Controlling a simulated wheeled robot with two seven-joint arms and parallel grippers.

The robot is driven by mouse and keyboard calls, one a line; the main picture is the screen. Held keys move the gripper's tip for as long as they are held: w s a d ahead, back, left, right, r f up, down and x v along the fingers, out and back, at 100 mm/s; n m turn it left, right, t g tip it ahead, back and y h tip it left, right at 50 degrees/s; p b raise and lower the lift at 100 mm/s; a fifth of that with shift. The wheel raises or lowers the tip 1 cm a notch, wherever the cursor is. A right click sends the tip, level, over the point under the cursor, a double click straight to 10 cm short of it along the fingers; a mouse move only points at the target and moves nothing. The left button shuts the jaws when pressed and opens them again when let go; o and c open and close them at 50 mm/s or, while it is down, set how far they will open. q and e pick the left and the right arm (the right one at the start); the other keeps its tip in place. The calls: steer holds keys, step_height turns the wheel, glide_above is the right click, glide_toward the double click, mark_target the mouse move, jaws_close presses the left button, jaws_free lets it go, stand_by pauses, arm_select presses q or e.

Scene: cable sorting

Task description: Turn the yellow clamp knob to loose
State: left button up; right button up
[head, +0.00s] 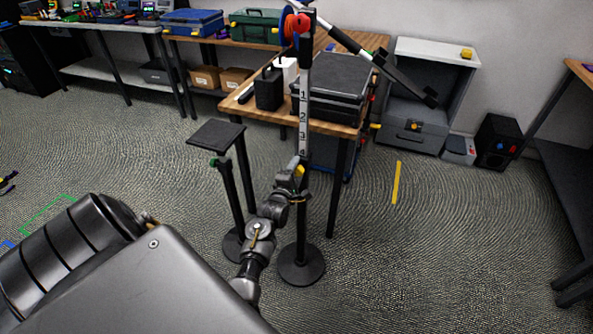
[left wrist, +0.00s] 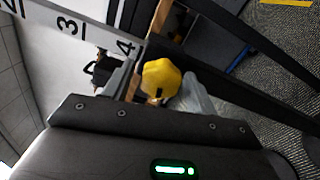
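The yellow clamp knob (head: 300,170) sits low on the upright post (head: 304,110), just below the printed number 4. In the left wrist view the knob (left wrist: 160,81) is faceted, with a dark slot on its face. My left gripper (head: 289,178) is at the knob. In the left wrist view its two grey fingers lie on either side of the knob, very close to it. I cannot tell whether they touch or grip it. The post's scale with 3 and 4 (left wrist: 95,37) shows beside the knob. My right gripper is not in view.
The post stands on a round black base (head: 301,266). A boom (head: 380,62) reaches right from its top, by a red and blue reel (head: 295,25). A wooden table (head: 235,103) with black cases is behind. A small black stand (head: 216,137) is left.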

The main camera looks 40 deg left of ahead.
arm_select(q)
steer(key=v, duration=1.1)
steer(key=shift+w, duration=0.1)
stand_by(0.5)
